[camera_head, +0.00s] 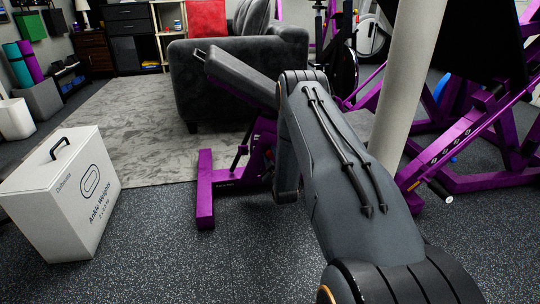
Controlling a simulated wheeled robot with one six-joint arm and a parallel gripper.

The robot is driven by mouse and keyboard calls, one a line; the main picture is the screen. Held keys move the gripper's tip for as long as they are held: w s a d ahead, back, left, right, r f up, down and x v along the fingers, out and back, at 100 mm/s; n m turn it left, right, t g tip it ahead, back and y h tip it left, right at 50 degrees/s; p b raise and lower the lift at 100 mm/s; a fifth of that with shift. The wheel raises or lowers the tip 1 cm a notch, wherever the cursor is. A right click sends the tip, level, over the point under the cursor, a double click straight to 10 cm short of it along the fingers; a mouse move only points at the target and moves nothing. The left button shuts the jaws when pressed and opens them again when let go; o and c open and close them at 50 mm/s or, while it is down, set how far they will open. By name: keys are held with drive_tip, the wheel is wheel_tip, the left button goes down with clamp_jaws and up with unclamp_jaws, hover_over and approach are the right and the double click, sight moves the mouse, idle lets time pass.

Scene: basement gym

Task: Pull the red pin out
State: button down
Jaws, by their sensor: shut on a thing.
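I cannot make out a red pin in this view. My own arm rises from the bottom right to its elbow in the middle, then a dark link drops behind it. My gripper does not show; the arm hides that area. Behind the arm stands a bench with a dark grey padded back (240,77) and a purple frame (206,190). The part of the bench behind my arm is hidden.
A white ankle-weights box (55,215) stands on the floor at left. A pale pillar (405,85) and a purple machine (475,125) are at right. A dark sofa (215,75) stands behind the bench on a grey rug (125,120). Floor between box and bench is clear.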

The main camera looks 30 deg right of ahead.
drive_tip(key=shift+p+v, duration=0.95)
drive_tip(key=shift+v, duration=0.1)
drive_tip(key=shift+s+f, duration=0.1)
drive_tip(key=c, duration=1.4)
unclamp_jaws()
drive_tip(key=shift+o, duration=0.2)
drive_tip(key=p+v, duration=0.3)
drive_tip(key=v, duration=0.4)
drive_tip(key=shift+s+p, duration=0.35)
drive_tip(key=shift+s, duration=0.05)
drive_tip(key=shift+a, duration=0.1)
